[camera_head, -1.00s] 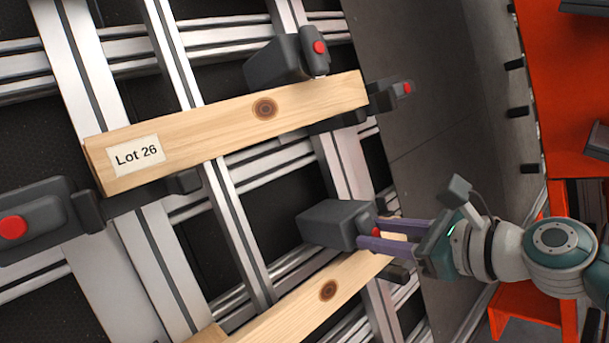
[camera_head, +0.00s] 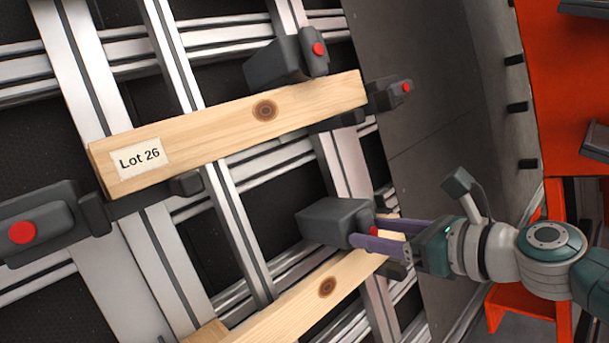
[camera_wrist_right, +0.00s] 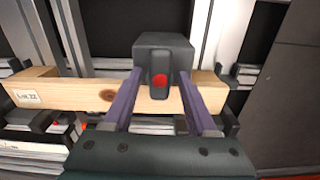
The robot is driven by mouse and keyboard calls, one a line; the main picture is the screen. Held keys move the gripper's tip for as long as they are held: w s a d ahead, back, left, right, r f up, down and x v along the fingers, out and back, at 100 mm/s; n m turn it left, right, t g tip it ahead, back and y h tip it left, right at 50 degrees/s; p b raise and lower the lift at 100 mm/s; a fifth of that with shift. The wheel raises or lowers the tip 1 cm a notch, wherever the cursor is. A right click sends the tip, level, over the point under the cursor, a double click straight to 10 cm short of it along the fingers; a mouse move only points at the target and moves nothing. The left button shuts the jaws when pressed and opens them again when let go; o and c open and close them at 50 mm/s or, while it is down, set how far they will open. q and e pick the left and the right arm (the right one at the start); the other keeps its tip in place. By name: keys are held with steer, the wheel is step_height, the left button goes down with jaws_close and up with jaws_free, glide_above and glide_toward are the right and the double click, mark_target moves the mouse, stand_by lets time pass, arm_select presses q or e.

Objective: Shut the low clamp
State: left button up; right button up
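The low clamp (camera_head: 330,219) is a dark grey block with a red button, on the gantry frame at the lower beam (camera_head: 325,288). In the right wrist view the clamp (camera_wrist_right: 162,43) has an upright dark lever (camera_wrist_right: 159,88) with the red button, in front of the beam (camera_wrist_right: 75,94). My right gripper (camera_head: 364,231) is open, with its purple fingers around the front of the clamp. In the wrist view the fingers (camera_wrist_right: 160,73) lie on both sides of the lever, with gaps and nothing gripped. My left gripper is not in view.
An upper beam labelled Lot 26 (camera_head: 215,135) has a grey clamp (camera_head: 285,60) at its top and others at its ends, with red buttons. Aluminium rails (camera_head: 75,80) cross behind. An orange structure (camera_head: 560,90) stands at the right, beyond grey floor (camera_head: 430,130).

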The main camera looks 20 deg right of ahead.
steer(key=p+v, duration=0.5)
steer(key=v, duration=0.4)
